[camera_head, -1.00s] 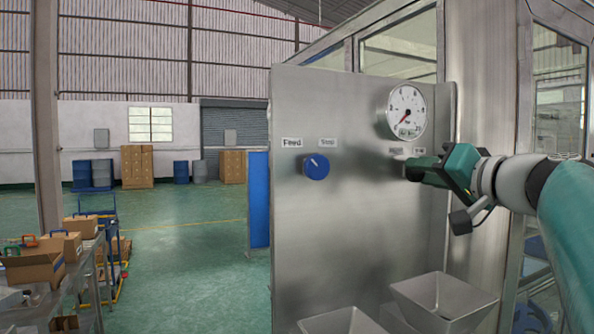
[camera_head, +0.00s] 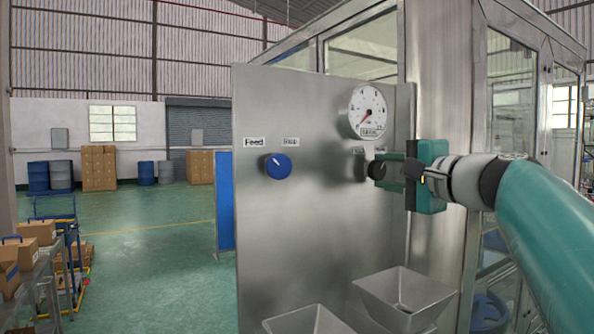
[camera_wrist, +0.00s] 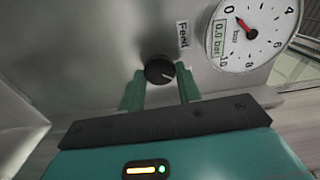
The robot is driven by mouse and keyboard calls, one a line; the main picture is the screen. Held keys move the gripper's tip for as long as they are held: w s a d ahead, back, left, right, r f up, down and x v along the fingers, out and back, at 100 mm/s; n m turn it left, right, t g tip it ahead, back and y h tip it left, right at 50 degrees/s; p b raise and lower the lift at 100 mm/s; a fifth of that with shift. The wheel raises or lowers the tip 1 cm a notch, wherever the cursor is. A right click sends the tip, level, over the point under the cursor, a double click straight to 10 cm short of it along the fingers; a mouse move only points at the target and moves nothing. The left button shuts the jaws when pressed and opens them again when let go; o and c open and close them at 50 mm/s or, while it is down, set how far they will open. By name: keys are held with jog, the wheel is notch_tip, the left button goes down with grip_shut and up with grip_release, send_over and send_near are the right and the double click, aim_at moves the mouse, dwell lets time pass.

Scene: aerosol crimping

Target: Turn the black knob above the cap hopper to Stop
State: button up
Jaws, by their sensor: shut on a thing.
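The black knob (camera_head: 377,170) sits on the steel panel below the round gauge. In the wrist view the black knob (camera_wrist: 159,70) is between my two green fingertips, and a pale mark on its face points to the lower right. My gripper (camera_head: 384,171) reaches it from the right and is shut on it; the fingers also show in the wrist view (camera_wrist: 161,82). A Feed label (camera_wrist: 183,34) is near the knob. In the head view the small labels above the knob are too blurred to read.
A blue knob (camera_head: 278,166) with Feed and Stop labels is left on the same panel. The gauge (camera_head: 368,111) is just above my gripper. Two metal hoppers, right (camera_head: 405,298) and left (camera_head: 308,321), jut out below. Green floor left of the panel is open.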

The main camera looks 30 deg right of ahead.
jog(key=shift+m, duration=0.7)
jog(key=shift+w, duration=0.1)
jog(key=o, duration=1)
jog(key=shift+w, duration=0.1)
jog(key=shift+c, duration=0.2)
jog(key=s, duration=1.4)
jog(key=shift+d, duration=0.2)
jog(key=shift+s, duration=0.1)
